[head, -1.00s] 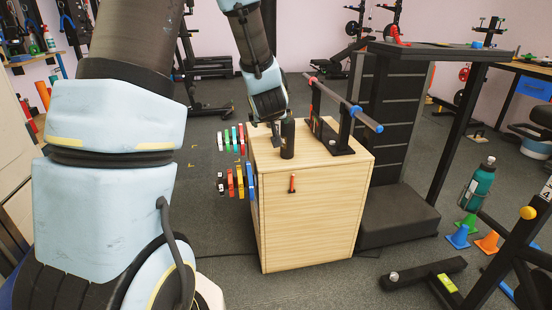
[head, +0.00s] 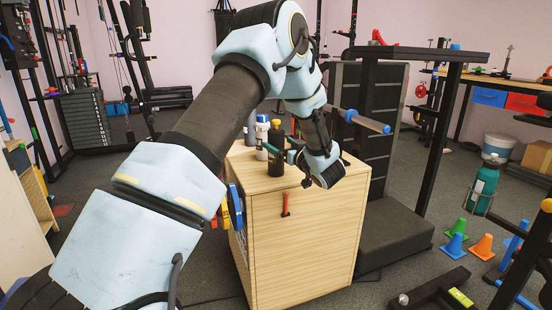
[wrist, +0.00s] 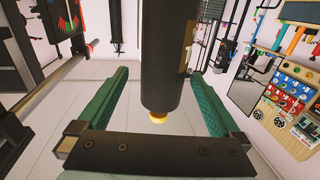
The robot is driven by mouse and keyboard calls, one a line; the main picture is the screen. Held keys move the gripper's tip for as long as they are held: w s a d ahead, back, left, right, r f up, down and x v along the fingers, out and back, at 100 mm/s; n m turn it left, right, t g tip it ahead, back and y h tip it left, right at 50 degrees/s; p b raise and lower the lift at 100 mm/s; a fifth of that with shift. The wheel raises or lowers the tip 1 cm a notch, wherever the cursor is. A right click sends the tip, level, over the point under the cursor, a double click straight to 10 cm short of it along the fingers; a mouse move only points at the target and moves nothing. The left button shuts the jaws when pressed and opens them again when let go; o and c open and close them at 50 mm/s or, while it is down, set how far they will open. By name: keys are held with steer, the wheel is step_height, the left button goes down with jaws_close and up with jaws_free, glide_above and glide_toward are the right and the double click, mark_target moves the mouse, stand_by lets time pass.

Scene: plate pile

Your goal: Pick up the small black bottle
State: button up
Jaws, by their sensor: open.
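In the wrist view the bottle (wrist: 167,50) lies between the two open teal fingers of my gripper (wrist: 159,75), with a gap on each side. A yellow end of the bottle faces the palm side of the picture. My forearm and wrist hide part of the cabinet top.
A white bottle (head: 262,138) and a grey bottle (head: 250,128) stand close to the left of the black one. A bar with a blue end (head: 362,120) juts out above the cabinet's right side. Cones (head: 455,243) stand on the floor at right.

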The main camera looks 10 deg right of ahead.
steer(key=shift+r+x, duration=0.15)
steer(key=shift+x, duration=1.2)
steer(key=shift+r+x, duration=0.1)
steer(key=shift+x, duration=1.3)
steer(key=shift+s+a, duration=0.1)
jaws_close()
